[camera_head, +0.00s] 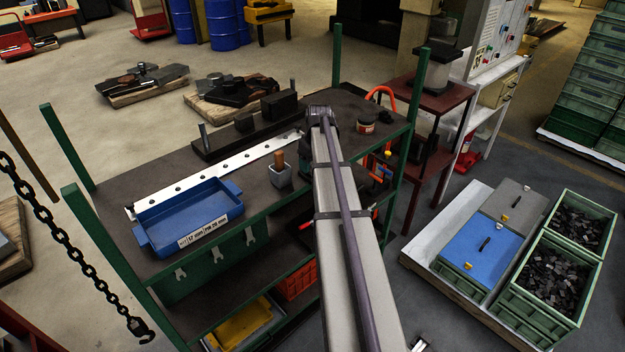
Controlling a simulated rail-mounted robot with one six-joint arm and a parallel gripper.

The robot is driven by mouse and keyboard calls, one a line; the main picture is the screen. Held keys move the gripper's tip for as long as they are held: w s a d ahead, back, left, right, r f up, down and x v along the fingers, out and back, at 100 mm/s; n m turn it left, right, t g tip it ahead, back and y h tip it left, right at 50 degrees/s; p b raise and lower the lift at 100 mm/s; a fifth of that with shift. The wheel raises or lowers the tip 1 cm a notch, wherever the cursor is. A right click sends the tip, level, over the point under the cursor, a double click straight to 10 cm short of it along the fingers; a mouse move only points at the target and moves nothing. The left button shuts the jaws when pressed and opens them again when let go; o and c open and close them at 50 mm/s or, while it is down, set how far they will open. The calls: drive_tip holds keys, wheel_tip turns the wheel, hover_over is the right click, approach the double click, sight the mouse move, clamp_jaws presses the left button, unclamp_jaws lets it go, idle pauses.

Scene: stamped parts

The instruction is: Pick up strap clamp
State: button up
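I cannot pick out a strap clamp for certain. A blue tray (190,220) with a white label on its front wall stands at the front left of the dark workbench top (165,180); its floor looks bare. Several small pale forked metal pieces (215,254) show against the dark green front below the tray, and I cannot tell what they are. My pale arm link runs up the middle of the view to a joint over the bench. My gripper does not show; the arm hides part of the bench.
A long drilled metal strip (225,168) lies behind the tray. Nearby are a wood-handled tool in a grey holder (280,175), dark blocks (279,105) and a small jar (366,123). Green posts rise at the bench corners. A chain (68,255) hangs at left; green bins (553,275) stand right.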

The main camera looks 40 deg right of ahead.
sight(311, 176)
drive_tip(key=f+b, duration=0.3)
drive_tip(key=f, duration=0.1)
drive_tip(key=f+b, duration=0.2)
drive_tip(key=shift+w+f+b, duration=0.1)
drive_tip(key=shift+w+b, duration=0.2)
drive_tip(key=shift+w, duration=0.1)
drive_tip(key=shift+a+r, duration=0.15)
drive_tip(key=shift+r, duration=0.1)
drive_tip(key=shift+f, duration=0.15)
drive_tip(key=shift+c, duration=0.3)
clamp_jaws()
